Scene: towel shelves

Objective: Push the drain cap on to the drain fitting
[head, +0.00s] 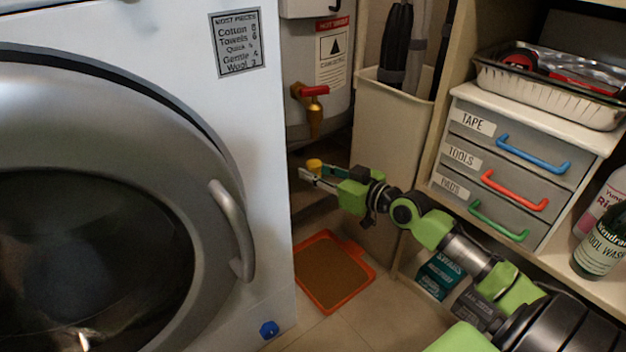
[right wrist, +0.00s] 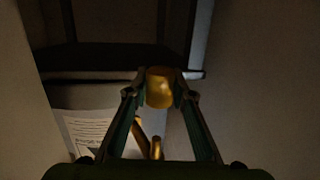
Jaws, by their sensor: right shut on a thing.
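The drain cap (head: 314,164) is a small yellow-brass cylinder. My right gripper (head: 309,173) is shut on it, in the gap between the washing machine and the tall beige bin. In the right wrist view the cap (right wrist: 160,87) sits between the two fingertips (right wrist: 160,94). The brass drain fitting (head: 315,122), with a red handle, points down from the white tank. The cap is below the fitting's mouth and apart from it in the head view. Brass parts (right wrist: 157,148) also show low in the dark right wrist view. My left gripper is out of view.
The washing machine (head: 268,150) walls the left side, and the beige bin (head: 385,140) stands to the right. An orange-rimmed tray (head: 309,292) lies on the floor below. Drawers (head: 520,135) and shelves fill the right.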

